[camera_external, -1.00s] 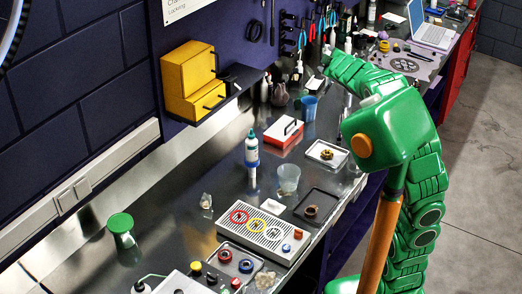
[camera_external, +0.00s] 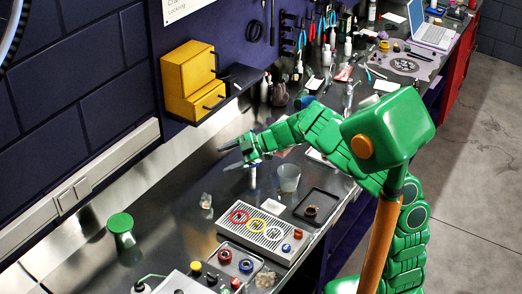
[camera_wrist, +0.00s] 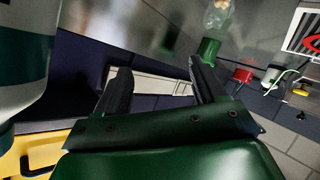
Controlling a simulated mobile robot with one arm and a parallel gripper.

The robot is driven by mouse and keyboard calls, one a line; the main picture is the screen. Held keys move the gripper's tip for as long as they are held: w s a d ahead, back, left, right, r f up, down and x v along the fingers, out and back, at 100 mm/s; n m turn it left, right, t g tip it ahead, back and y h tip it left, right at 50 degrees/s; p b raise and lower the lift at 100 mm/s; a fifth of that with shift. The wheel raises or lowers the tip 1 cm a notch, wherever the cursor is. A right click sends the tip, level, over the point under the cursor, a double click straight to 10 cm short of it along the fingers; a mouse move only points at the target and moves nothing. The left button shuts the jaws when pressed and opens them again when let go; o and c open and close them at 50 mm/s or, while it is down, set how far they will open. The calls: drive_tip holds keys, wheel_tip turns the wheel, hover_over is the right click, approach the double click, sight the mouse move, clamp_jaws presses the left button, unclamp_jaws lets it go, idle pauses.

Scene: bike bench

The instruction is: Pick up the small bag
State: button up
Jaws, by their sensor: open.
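The small bag (camera_external: 205,201) is clear with pale brownish contents. It stands on the metal bench left of the perforated tray. In the wrist view the bag (camera_wrist: 217,17) shows at the top, right of centre, beyond my fingertips. My gripper (camera_external: 231,157) is open and empty, above the bench, up and to the right of the bag and apart from it. The two dark fingers (camera_wrist: 158,85) are spread in the wrist view. Another pale, bag-like item (camera_external: 265,280) lies at the front of the bench; it is too small to identify.
A white-and-teal bottle (camera_wrist: 22,65) is close beside my gripper, mostly hidden by it outside. A clear cup (camera_external: 288,178) stands to the right, a green cup-like thing (camera_external: 122,230) to the left. The perforated tray (camera_external: 262,237) holds coloured rings. Bare bench (camera_external: 165,205) surrounds the bag.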

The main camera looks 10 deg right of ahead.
sight(205, 201)
drive_tip(key=s+f+m+g, duration=0.1)
drive_tip(key=f, duration=0.1)
drive_tip(key=s+f+g, duration=0.1)
drive_tip(key=f, duration=0.1)
drive_tip(key=s+f+m+g, duration=0.1)
drive_tip(key=f, duration=0.1)
drive_tip(key=shift+s+a+f+m, duration=0.2)
drive_tip(key=shift+s+a+m, duration=0.1)
drive_tip(key=shift+s, duration=0.1)
drive_tip(key=shift+s+a+f+m+g, duration=0.1)
drive_tip(key=shift+s+f+m+g, duration=0.2)
drive_tip(key=shift+s+f+g, duration=0.25)
drive_tip(key=shift+w+a+r+x, duration=0.1)
drive_tip(key=shift+x, duration=1.2)
drive_tip(key=shift+w+a+r+x, duration=0.1)
drive_tip(key=shift+r+x, duration=0.05)
drive_tip(key=shift+x, duration=1.1)
drive_tip(key=shift+w+r+x, duration=0.1)
drive_tip(key=shift+x, duration=1.2)
drive_tip(key=c, duration=1.1)
